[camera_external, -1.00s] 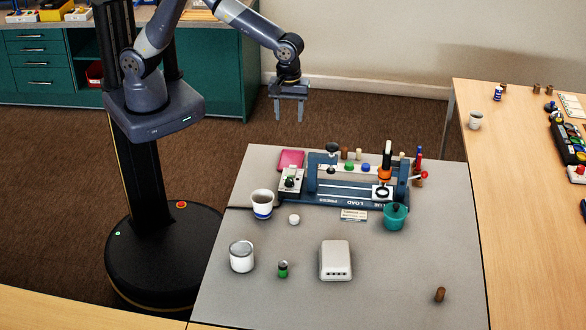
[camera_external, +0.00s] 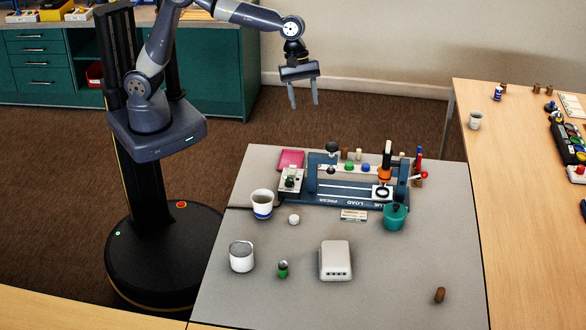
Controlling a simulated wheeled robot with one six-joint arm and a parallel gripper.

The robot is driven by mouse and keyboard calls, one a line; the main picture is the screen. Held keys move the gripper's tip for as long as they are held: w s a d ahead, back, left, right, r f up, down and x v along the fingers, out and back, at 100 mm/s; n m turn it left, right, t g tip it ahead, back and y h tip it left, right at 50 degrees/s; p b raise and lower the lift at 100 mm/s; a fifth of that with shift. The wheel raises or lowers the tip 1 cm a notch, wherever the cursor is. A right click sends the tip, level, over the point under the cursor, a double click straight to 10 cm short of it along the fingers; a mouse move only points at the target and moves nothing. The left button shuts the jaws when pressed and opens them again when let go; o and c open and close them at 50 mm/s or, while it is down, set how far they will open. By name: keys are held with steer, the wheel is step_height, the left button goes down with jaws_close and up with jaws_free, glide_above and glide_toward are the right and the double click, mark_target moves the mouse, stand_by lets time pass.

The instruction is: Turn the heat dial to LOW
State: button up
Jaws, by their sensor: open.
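A small pale box with a dark dial (camera_external: 290,182) sits at the left end of the blue press station (camera_external: 330,193) on the grey table. It may be the heat dial; its lettering and setting are too small to read. My gripper (camera_external: 304,104) is open and empty. It hangs in the air above and behind the station, fingers pointing down, well apart from the dial.
The front right of the grey table (camera_external: 420,265) is mostly clear.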

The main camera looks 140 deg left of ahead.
steer(key=s+a+n+t+y+b, duration=0.1)
steer(key=a+n+t+b, duration=0.3)
steer(key=a+b, duration=0.3)
steer(key=shift+s+a+r+n+t+y+b, duration=0.25)
steer(key=shift+t+b, duration=0.35)
steer(key=shift+b, duration=0.9)
steer(key=shift+w+d+f, duration=0.1)
steer(key=shift+d, duration=0.1)
steer(key=w+d+m+g+h+p, duration=0.1)
steer(key=d+m+g+p, duration=0.4)
steer(key=p, duration=0.8)
steer(key=shift+d+g+p, duration=0.3)
steer(key=shift+d+g, duration=0.4)
steer(key=shift+d, duration=1.1)
steer(key=shift+m+h, duration=0.25)
